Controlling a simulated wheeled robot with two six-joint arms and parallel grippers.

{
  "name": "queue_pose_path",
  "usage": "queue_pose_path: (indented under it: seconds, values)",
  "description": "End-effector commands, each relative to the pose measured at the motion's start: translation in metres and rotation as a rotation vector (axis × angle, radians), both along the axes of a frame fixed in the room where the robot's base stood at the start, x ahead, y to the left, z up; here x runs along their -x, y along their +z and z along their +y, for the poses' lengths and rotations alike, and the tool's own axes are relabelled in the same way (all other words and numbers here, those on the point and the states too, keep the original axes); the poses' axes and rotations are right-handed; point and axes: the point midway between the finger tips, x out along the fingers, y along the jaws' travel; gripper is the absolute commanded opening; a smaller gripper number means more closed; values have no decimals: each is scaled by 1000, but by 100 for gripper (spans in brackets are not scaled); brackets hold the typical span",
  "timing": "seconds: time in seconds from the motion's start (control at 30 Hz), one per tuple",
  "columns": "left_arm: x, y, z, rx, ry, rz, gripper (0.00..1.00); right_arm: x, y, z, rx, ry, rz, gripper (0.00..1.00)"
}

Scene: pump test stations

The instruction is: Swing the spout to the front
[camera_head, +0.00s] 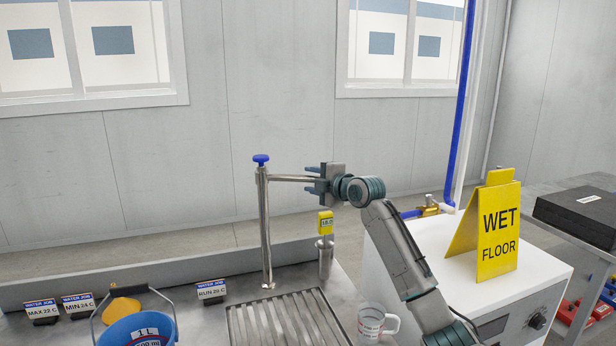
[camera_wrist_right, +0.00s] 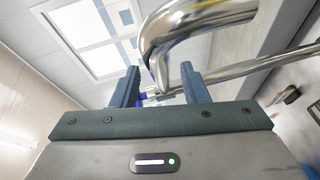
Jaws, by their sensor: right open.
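A slim metal tap post (camera_head: 264,225) with a blue knob (camera_head: 261,159) stands at the back of a ribbed drain grate (camera_head: 285,320). Its chrome spout (camera_head: 290,178) points to the right, level, from near the top of the post. My right gripper (camera_head: 314,179) is at the spout's outer end, jaws open and facing the post. In the right wrist view the shiny bent spout (camera_wrist_right: 185,28) is large just ahead of the open fingers (camera_wrist_right: 160,88), overlapping the gap. I cannot tell whether the fingers touch it. My left gripper is out of view.
A yellow-topped gauge (camera_head: 325,223) sits in a metal holder (camera_head: 325,260) below the spout. A blue bucket (camera_head: 140,332) and small label signs (camera_head: 211,291) stand left. A clear mug (camera_head: 372,322) is right of the grate. A yellow wet floor sign (camera_head: 497,232) stands on a white cabinet (camera_head: 535,285).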

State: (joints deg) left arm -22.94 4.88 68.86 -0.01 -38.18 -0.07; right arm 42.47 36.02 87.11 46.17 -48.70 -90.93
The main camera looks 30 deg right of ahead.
Motion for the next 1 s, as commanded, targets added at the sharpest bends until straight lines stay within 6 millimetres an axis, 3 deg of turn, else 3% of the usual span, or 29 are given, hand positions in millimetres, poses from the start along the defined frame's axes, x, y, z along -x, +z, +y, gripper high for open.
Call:
queue_pose_path:
  seconds: [0.2,0.5,0.73,1.0]
  values:
    - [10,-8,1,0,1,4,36,-18,-2,2,-1,-1,0,41]
    - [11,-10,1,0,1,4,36,-20,-3,2,1,-1,0,41]
    - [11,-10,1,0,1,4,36,-20,-3,2,0,-1,0,0]
    - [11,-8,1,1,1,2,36,-20,-3,2,1,-6,1,0]
